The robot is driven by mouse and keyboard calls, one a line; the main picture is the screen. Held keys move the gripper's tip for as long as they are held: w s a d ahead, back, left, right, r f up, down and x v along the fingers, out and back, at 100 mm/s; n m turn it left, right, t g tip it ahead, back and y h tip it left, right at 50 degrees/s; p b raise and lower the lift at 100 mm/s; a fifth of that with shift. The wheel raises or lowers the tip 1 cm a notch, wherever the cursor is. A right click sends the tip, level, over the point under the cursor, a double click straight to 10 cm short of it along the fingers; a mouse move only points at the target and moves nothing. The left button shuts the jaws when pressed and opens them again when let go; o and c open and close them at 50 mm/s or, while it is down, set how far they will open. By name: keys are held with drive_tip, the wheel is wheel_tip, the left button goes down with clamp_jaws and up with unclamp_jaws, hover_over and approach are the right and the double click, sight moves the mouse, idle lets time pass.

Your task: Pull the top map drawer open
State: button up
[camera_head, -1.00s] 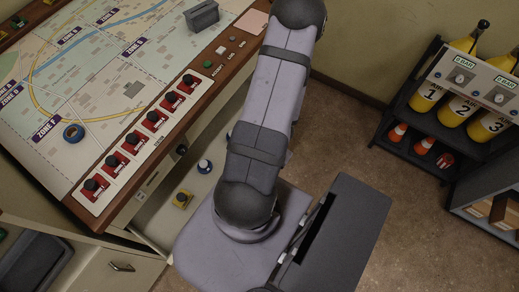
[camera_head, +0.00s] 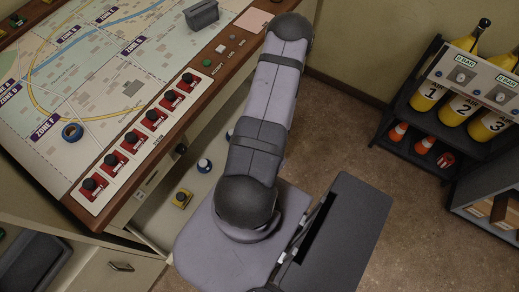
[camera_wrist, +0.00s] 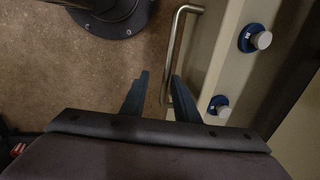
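In the wrist view a metal bar handle (camera_wrist: 180,45) runs along a pale drawer front (camera_wrist: 212,55). My gripper (camera_wrist: 161,75) is open, its two dark fingers apart. The near part of the handle appears between the fingers, close to the right one; contact and depth cannot be told. In the head view my gripper and this handle are hidden. How far the drawer is open is not clear.
The map table (camera_head: 95,105) carries red switches (camera_head: 154,118). A rack of yellow cylinders (camera_head: 457,108) stands right. Floor (camera_head: 345,140) between is clear.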

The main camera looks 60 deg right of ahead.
clamp_jaws()
drive_tip(key=shift+s, duration=0.1)
drive_tip(key=s, duration=1.2)
unclamp_jaws()
